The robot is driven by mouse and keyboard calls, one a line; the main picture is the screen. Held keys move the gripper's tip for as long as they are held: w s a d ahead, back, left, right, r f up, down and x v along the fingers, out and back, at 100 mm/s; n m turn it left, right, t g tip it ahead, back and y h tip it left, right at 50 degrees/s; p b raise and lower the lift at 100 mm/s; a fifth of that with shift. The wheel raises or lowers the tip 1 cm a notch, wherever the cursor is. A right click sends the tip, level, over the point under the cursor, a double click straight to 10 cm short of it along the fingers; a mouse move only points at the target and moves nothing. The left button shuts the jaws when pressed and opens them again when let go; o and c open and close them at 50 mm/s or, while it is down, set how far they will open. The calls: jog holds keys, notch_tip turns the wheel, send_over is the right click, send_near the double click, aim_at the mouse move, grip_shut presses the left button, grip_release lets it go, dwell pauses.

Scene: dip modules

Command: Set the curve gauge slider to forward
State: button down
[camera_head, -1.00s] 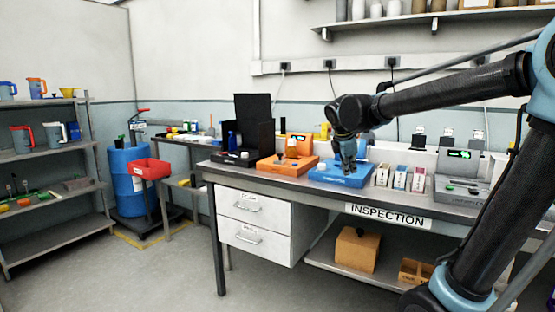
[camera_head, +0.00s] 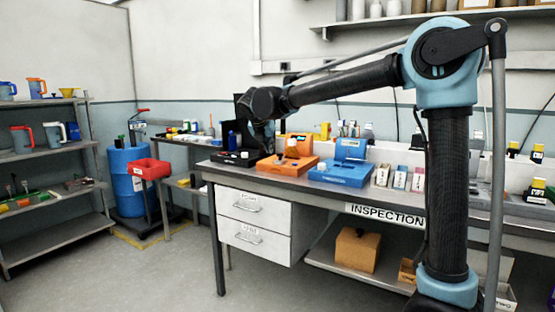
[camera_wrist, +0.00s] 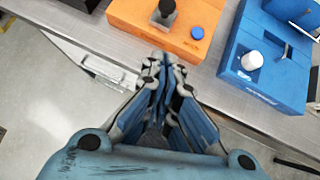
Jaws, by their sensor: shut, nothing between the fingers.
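An orange box unit (camera_head: 283,170) and a blue box unit (camera_head: 342,176) sit on the inspection bench; their labels are too small to read, so I cannot tell which is the curve gauge. In the wrist view the orange unit (camera_wrist: 140,14) carries a black-topped post (camera_wrist: 165,12) and a blue button (camera_wrist: 197,33). The blue unit (camera_wrist: 232,75) has a white round knob (camera_wrist: 252,61) and a slot-like recess with a thin pin (camera_wrist: 286,51). My gripper (camera_wrist: 166,62) is shut and empty, in front of the orange unit's near edge in that view.
A black unit (camera_head: 234,159) stands left of the orange one. Small labelled boxes (camera_head: 400,177) stand right of the blue unit. The bench's front edge (camera_wrist: 85,30) runs below my gripper.

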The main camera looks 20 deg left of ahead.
aim_at(282, 154)
jog(key=shift+w+a, duration=0.1)
dwell(0.3)
jog(key=x, duration=1)
jog(key=shift+f, duration=0.1)
jog(key=shift+w, duration=1.9)
jog(key=shift+w+d, duration=0.25)
jog(key=shift+w, duration=0.55)
jog(key=shift+w+d, duration=0.2)
jog(key=shift+w, duration=0.65)
jog(key=shift+w+d, duration=0.25)
jog(key=shift+w, duration=0.55)
